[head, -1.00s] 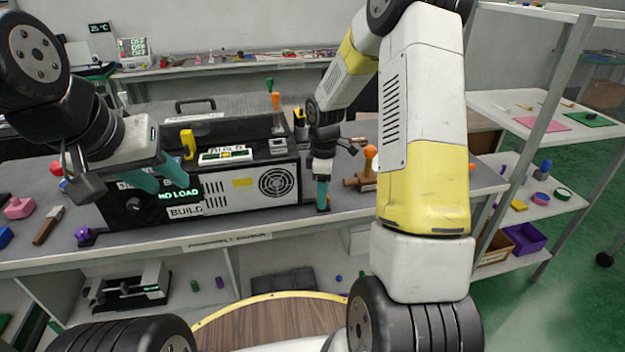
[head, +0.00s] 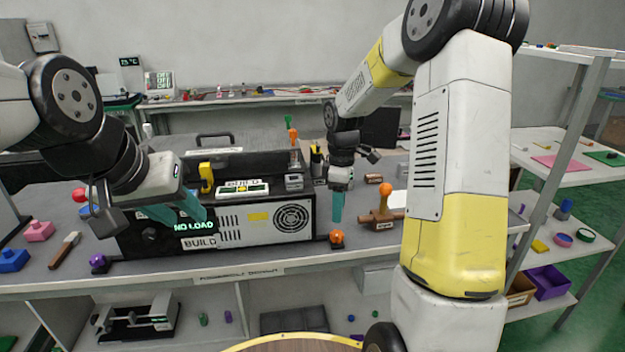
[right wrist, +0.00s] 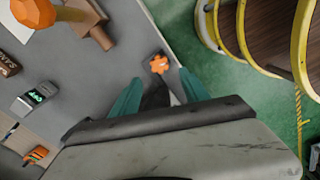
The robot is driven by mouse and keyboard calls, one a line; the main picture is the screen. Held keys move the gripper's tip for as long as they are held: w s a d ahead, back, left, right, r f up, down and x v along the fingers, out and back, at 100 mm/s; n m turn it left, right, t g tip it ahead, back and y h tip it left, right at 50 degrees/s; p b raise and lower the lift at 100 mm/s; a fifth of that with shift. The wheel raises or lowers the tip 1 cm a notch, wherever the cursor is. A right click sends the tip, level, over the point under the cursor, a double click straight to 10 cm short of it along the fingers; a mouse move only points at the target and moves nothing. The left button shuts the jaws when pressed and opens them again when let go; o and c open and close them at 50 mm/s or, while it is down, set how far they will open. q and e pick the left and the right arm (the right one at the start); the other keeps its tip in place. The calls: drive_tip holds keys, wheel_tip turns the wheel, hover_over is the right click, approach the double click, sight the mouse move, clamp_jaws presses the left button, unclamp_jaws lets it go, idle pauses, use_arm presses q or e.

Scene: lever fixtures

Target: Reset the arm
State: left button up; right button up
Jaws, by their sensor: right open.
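A small orange knob (head: 337,237) on a dark base sits at the table's front edge. It also shows in the right wrist view (right wrist: 158,64), ahead of and between the fingertips. My right gripper (head: 337,212) is above it, open and empty, with a visible gap to the knob. A larger orange ball-topped lever (head: 385,190) stands on a brown wooden base (head: 381,219) to the right. A purple knob (head: 97,261) sits at the front left. My left gripper (head: 178,212), its teal fingers apart, hangs before the black machine (head: 265,222) reading "NO LOAD", and hides part of it.
Pink (head: 38,231) and blue (head: 12,260) blocks and a wooden-handled tool (head: 64,250) lie at the left of the table. A white shelf rack (head: 570,160) stands at the right. A round wooden top with a yellow rim (head: 290,338) is in front.

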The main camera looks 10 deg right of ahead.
drive_tip(key=s+a+r+m+t+y, duration=0.1)
drive_tip(key=s+r+m+t, duration=0.2)
drive_tip(key=s+r+m, duration=0.3)
drive_tip(key=s+a+r+m+t+y, duration=0.1)
drive_tip(key=s+r+m+t, duration=0.2)
drive_tip(key=s+r+m, duration=0.4)
drive_tip(key=s+r, duration=0.4)
drive_tip(key=s, duration=0.6)
drive_tip(key=shift+s+a, duration=0.15)
drive_tip(key=shift+a, duration=0.15)
